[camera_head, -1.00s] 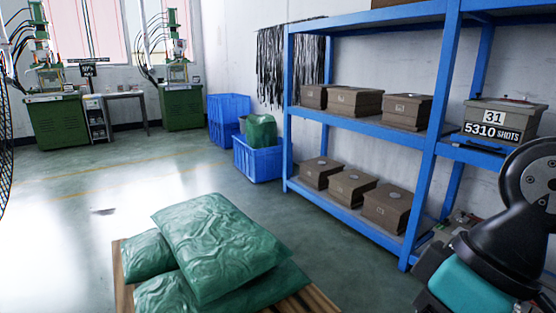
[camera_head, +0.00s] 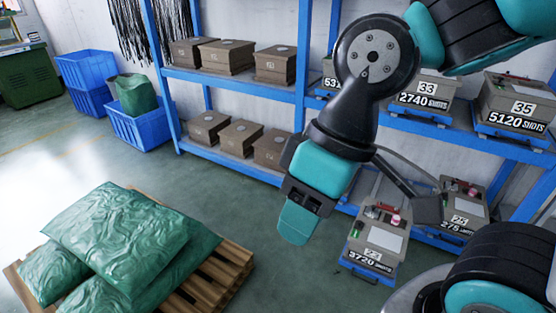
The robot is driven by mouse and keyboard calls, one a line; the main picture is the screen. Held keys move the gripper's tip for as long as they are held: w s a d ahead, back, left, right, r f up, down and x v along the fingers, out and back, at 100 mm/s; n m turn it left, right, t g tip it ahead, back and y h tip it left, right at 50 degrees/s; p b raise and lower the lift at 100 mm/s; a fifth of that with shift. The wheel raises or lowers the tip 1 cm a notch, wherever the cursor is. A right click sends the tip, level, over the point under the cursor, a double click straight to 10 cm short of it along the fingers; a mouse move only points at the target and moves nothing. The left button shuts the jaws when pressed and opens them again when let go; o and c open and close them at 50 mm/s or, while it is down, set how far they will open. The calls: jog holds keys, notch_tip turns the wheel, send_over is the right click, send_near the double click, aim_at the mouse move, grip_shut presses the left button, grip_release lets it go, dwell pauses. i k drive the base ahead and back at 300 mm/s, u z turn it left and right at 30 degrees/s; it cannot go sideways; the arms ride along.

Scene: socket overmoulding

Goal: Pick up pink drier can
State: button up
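I cannot make out a pink drier can for certain. A small pink item (camera_head: 395,220) sits on top of a grey mould box marked 3720 (camera_head: 375,240), right of my arm. It is too small to identify. My arm hangs in the middle of the view, and my gripper (camera_head: 297,220) points down in front of the blue shelf. It is seen edge-on, so its finger gap does not show. No object is visible at its tip.
The blue shelf (camera_head: 235,82) holds several brown boxes and grey numbered mould boxes. Green sacks (camera_head: 120,235) lie on a wooden pallet (camera_head: 215,275) at lower left. Blue crates (camera_head: 140,128) stand at upper left. Floor between pallet and shelf is clear.

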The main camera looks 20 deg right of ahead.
aim_at(395, 219)
jog(key=z, duration=0.95)
jog(key=i, duration=1.4)
jog(key=z, duration=0.35)
